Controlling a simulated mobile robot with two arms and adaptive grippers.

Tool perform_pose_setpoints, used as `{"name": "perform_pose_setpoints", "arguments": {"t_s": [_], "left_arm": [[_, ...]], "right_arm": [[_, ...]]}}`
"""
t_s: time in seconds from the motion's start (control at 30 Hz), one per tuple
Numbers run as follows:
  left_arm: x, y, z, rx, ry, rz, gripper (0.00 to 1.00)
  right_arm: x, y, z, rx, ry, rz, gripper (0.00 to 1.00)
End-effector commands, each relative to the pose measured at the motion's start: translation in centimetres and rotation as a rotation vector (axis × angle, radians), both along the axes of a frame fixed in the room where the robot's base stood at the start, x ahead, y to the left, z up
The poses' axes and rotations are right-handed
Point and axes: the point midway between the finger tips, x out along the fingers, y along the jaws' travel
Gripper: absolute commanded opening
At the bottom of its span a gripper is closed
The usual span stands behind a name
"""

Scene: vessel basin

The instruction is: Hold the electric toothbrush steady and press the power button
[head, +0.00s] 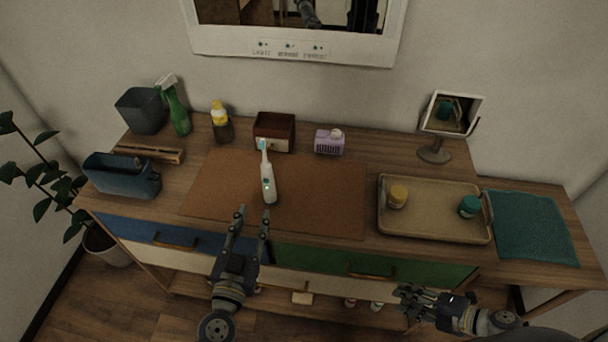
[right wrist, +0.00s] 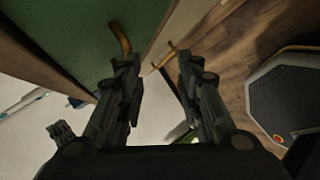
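The electric toothbrush (head: 268,184) is white with a teal brush head and a small green button on its front. It stands upright on the brown mat (head: 325,205) in the head view. My left gripper (head: 252,212) is open and empty, just in front of and below the toothbrush, with its fingers pointing toward it and apart from it. My right gripper (head: 402,295) is low at the right, in front of the green drawer. The right wrist view shows its fingers (right wrist: 158,72) spread with nothing between them.
A tan tray (head: 435,232) holds a yellow-lidded jar (head: 398,196) and a green jar (head: 469,206). Behind the mat stand a brown box (head: 274,131), a purple basket (head: 329,142) and bottles (head: 222,124). A small mirror (head: 450,113) stands at right. The mat around the toothbrush is clear.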

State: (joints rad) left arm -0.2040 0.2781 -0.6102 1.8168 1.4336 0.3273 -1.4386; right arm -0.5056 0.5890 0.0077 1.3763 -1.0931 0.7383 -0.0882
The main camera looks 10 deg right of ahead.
Motion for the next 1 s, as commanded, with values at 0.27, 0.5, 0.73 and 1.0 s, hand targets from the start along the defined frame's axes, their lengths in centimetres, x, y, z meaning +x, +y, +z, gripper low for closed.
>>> {"name": "perform_pose_setpoints", "arguments": {"t_s": [0.27, 0.5, 0.73, 1.0], "left_arm": [[0.0, 0.0, 0.0, 0.0, 0.0, 0.0, 0.33], [0.0, 0.0, 0.0, 0.0, 0.0, 0.0, 0.33], [0.0, 0.0, 0.0, 0.0, 0.0, 0.0, 0.33], [0.0, 0.0, 0.0, 0.0, 0.0, 0.0, 0.33]], "right_arm": [[-3.1, 1.7, 6.4, -0.232, -0.109, 0.599, 0.33], [5.3, 5.1, 14.5, -0.194, -0.421, 0.466, 0.33], [13.2, 10.0, 20.8, -0.313, -0.828, 0.419, 0.33], [18.9, 17.6, 24.4, -0.645, -1.259, 0.532, 0.33]]}}
